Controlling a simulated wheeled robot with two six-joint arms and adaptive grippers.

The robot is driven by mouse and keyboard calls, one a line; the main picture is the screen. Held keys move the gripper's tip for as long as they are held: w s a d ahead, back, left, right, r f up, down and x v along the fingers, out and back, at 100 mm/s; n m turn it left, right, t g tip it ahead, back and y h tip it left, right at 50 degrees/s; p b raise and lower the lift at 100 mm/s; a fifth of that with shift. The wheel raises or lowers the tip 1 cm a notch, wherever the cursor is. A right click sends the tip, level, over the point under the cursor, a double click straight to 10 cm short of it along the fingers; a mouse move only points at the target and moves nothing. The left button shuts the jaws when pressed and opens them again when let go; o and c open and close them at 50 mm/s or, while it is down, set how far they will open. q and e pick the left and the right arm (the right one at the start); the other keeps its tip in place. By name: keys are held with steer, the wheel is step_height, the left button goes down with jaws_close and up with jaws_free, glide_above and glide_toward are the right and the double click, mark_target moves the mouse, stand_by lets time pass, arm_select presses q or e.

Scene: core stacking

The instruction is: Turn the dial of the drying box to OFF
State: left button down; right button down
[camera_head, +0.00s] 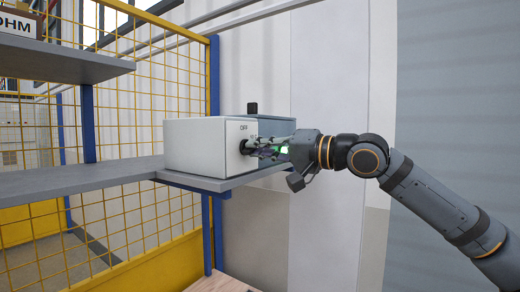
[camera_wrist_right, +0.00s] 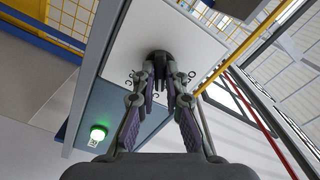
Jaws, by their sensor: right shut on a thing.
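The drying box (camera_head: 195,143) is a white box on a grey shelf, with an "OFF" label near the top of its front face. Its dark dial (camera_wrist_right: 159,58) sits on that face, which fills the upper middle of the right wrist view. My right gripper (camera_head: 254,148) reaches in from the right and is shut on the dial. In the right wrist view, its two fingers (camera_wrist_right: 160,75) close around the dial from both sides. The fingers cover much of the dial, so I cannot tell which mark it points to. My left gripper is not in view.
A blue-grey box (camera_head: 275,126) stands just behind the drying box. A green light (camera_wrist_right: 97,134) glows on a blue-grey face in the right wrist view. The grey shelf (camera_head: 80,180) extends left beside yellow mesh fencing (camera_head: 150,85). An upper shelf (camera_head: 60,63) hangs at upper left.

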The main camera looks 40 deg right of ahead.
steer(key=shift+n, duration=0.3)
steer(key=n, duration=1.1)
steer(key=shift+f, duration=0.1)
stand_by(0.6)
steer(key=c, duration=1.4)
jaws_free()
